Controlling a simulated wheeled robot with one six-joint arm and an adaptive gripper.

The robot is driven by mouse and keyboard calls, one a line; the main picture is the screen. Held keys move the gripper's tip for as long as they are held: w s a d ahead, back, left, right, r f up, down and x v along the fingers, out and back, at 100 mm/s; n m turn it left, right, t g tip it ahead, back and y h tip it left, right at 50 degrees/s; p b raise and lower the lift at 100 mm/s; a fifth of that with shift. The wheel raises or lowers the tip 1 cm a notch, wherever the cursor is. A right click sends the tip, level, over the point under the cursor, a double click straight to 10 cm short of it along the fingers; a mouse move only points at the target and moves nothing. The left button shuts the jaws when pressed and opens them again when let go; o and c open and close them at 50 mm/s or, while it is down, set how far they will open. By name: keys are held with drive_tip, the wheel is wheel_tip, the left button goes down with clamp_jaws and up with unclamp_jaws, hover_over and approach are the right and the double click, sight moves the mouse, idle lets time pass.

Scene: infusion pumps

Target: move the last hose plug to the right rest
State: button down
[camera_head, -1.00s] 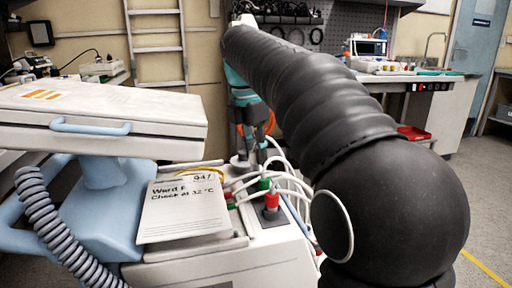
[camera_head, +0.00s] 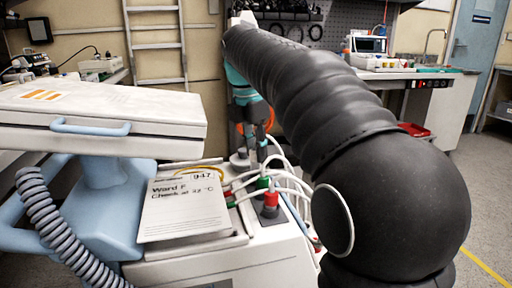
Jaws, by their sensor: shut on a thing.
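My gripper (camera_head: 243,151) is small and dark at the lower end of my arm, above the back of the white pump cart (camera_head: 235,265). It is shut on a hose plug; the fingers and that plug are too small and shaded to make out. A white hose (camera_head: 277,146) arches close beside the gripper. Nearer on the cart top, a green plug (camera_head: 263,183) and a red plug (camera_head: 271,199) stand upright with white hoses. I cannot tell which spot is the right rest.
A ward card (camera_head: 183,208) leans on the cart, left of the plugs. A pale blue-grey unit with a handle (camera_head: 90,127) and a corrugated hose (camera_head: 50,225) stands left. My arm hides much of the right side. A workbench (camera_head: 415,75) stands behind; floor at right is clear.

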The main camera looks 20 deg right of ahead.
drive_tip(key=shift+f+b, duration=0.75)
drive_tip(key=shift+f, duration=0.9)
drive_tip(key=c, duration=0.8)
unclamp_jaws()
drive_tip(key=shift+c, duration=0.2)
drive_tip(key=shift+r, duration=0.15)
